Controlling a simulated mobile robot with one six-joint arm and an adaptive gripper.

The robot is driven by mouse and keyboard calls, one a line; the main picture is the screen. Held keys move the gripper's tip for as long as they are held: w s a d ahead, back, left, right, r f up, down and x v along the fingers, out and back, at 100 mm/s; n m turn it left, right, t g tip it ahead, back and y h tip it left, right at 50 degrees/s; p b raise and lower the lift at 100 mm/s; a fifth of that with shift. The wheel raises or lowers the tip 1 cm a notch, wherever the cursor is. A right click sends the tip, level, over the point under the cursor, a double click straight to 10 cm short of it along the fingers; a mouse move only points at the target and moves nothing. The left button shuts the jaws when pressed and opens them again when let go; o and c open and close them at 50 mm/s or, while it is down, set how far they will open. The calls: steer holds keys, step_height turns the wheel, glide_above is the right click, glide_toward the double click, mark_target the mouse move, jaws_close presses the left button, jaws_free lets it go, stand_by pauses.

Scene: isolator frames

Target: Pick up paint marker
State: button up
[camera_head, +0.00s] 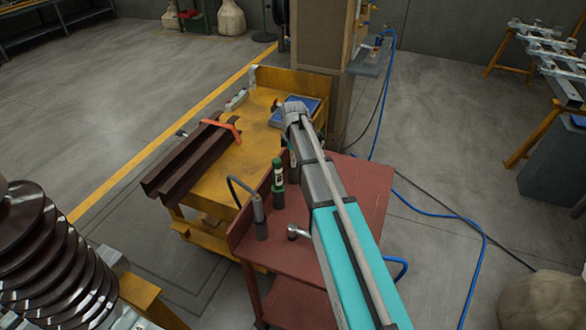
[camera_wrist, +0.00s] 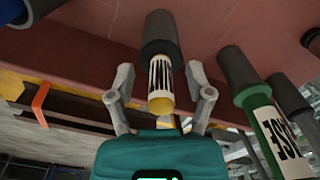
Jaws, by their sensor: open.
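In the wrist view, a cylinder with a dark sleeve, a white label with black print and a yellow end (camera_wrist: 161,88) is between the fingers of my gripper (camera_wrist: 160,73). It looks like a marker, but the label is unreadable. My gripper is open, one finger on each side, with gaps visible. A green cylinder with a dark sleeve and white label (camera_wrist: 274,130) is to the right; it also stands upright on the red cart in the head view (camera_head: 278,174). In the head view, my arm hides the gripper and the yellow-ended cylinder.
The yellow cart (camera_head: 222,180) behind carries dark beams (camera_head: 185,160), an orange clamp (camera_head: 232,129) and a blue tray (camera_head: 306,104). More dark cylinders are near the green one.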

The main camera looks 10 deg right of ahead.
stand_by(0.5)
jaws_close()
